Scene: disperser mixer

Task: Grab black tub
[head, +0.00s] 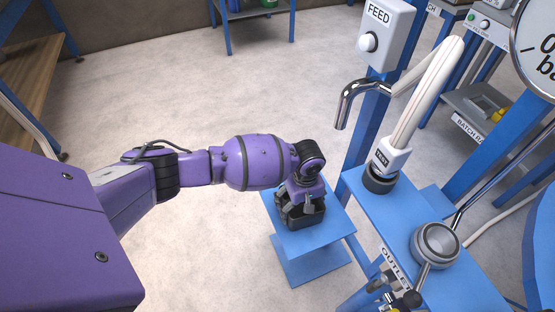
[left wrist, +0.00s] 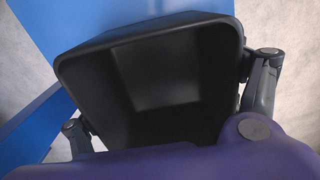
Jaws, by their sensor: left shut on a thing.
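The black tub (head: 306,216) stands on a small blue stand (head: 318,240) in the middle of the head view, partly hidden by my gripper. My left gripper (head: 298,208) reaches it from above and is shut on it. In the left wrist view the tub (left wrist: 155,85) fills the middle, its open mouth facing the camera and its inside looking empty. The fingers of my left gripper (left wrist: 170,90) show on either side of the tub, at its left and right walls. My right gripper is in neither view.
Right of the stand is a blue bench (head: 400,215) with a white hose (head: 425,95), a round metal fitting (head: 436,245) and an OUTLET label. A bent metal pipe (head: 347,100) and a FEED box (head: 384,35) rise behind. Pale floor (head: 130,100) is free at left.

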